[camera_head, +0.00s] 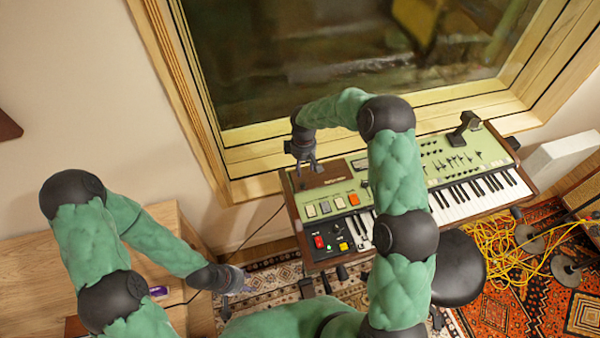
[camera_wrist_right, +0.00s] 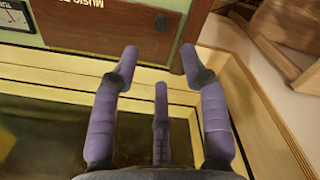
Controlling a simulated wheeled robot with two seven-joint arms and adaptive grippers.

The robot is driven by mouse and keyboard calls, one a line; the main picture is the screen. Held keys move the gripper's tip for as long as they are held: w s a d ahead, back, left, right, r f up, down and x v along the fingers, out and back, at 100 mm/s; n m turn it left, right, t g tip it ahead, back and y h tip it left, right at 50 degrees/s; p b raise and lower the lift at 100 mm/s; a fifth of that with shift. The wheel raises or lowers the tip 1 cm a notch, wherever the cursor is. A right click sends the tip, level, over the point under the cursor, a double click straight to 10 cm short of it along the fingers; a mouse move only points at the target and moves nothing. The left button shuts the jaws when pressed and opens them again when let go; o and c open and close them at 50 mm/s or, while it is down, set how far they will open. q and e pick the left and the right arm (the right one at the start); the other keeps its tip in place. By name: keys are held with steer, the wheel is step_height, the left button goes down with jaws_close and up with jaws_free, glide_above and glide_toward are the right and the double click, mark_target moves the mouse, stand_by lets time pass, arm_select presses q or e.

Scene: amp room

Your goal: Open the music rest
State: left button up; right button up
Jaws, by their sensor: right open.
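The music rest is a flat brown panel (camera_head: 325,174) at the back left of the green keyboard (camera_head: 345,187). In the right wrist view the brown panel (camera_wrist_right: 115,28) lies flat and carries partly cut-off, upside-down "MUSIC" lettering and a small round dark fitting near one edge. My right gripper (camera_head: 307,168) is open and empty over the panel's back left area; its spread purple fingers (camera_wrist_right: 160,62) show at the panel's edge, contact unclear. My left gripper (camera_head: 240,283) is low at the left, away from the keyboard, its finger opening too small to judge.
The wooden window frame (camera_head: 245,162) runs close behind the keyboard. A wooden table (camera_head: 40,270) stands at the left. A black round stool (camera_head: 458,268) is in front of the keyboard, and yellow cable (camera_head: 510,255) lies on the rug at the right.

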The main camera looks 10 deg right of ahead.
mark_target(303, 184)
step_height(303, 184, down, 11)
steer(key=shift+s+r+b, duration=0.15)
steer(key=shift+r+b, duration=0.05)
steer(key=shift+b, duration=0.15)
jaws_close()
